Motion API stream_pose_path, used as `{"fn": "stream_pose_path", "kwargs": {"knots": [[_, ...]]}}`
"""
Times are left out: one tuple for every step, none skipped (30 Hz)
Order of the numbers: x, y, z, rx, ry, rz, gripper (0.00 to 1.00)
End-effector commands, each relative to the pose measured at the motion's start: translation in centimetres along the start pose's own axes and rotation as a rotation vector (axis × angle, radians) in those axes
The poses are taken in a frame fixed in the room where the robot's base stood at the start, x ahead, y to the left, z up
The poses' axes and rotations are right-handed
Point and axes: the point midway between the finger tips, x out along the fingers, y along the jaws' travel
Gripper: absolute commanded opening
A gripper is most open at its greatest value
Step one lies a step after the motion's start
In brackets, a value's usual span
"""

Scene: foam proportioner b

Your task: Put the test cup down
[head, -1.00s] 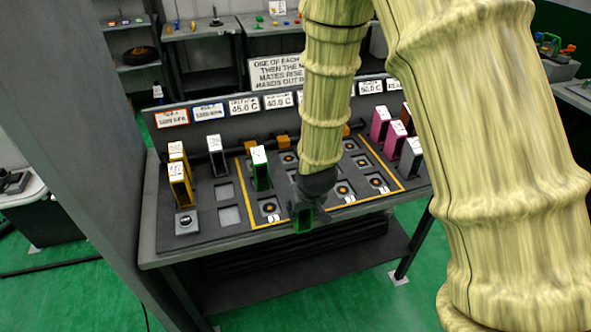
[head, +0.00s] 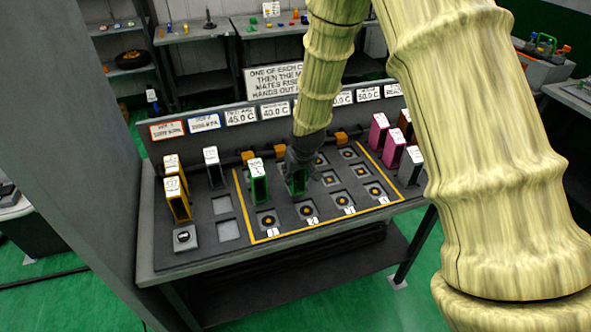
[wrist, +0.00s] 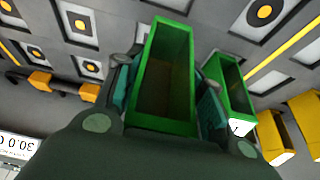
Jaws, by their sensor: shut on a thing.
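The test cup in my grip is a green, open-topped rectangular cup (head: 298,184). In the wrist view the held cup (wrist: 165,75) fills the middle, and its inside looks empty. My gripper (head: 302,160) is shut on it, with a finger on each side. The cup is roughly upright over the yellow-outlined grid of sockets on the bench. I cannot tell whether its base touches the panel. A second green cup (head: 258,188) with a white label stands just left of it; it also shows in the wrist view (wrist: 230,85).
Yellow cups (head: 177,200) and a grey cup (head: 214,168) stand at the left. Pink cups (head: 379,132) and another grey cup (head: 410,165) stand at the right. Free sockets (head: 307,211) with orange centres lie in front. Orange blocks (head: 341,137) and a sign panel (head: 240,116) are behind.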

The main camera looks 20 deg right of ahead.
Motion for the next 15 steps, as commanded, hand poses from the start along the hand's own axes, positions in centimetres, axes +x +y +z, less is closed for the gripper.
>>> {"fn": "stream_pose_path", "kwargs": {"knots": [[0.2, 0.3, -1.1, 0.002, 0.002, -0.001, 0.04], [0.5, 0.5, -1.5, 0.002, 0.001, -0.001, 0.04], [0.8, 0.7, -2.0, 0.002, 0.001, 0.000, 0.04], [1.0, 0.8, -2.4, 0.002, 0.000, 0.000, 0.04], [1.2, 0.9, -2.7, 0.001, 0.001, 0.000, 0.04], [1.4, 1.0, -3.1, 0.001, 0.001, -0.001, 0.04], [1.6, 1.1, -3.3, 0.001, 0.001, -0.001, 0.04], [1.7, 1.2, -3.5, 0.001, 0.001, 0.000, 0.04], [1.9, 1.3, -3.6, 0.001, 0.001, 0.000, 0.04], [1.9, 1.3, -3.7, 0.001, 0.001, 0.000, 0.04], [2.0, 1.3, -3.8, 0.000, 0.001, 0.000, 0.04], [2.1, 1.3, -3.8, 0.000, 0.000, 0.000, 0.04], [2.1, 1.3, -3.8, 0.000, 0.000, 0.000, 0.04], [2.2, 1.3, -3.7, 0.000, 0.000, 0.000, 0.04], [2.4, 1.3, -3.6, 0.000, 0.000, 0.000, 0.04]]}}
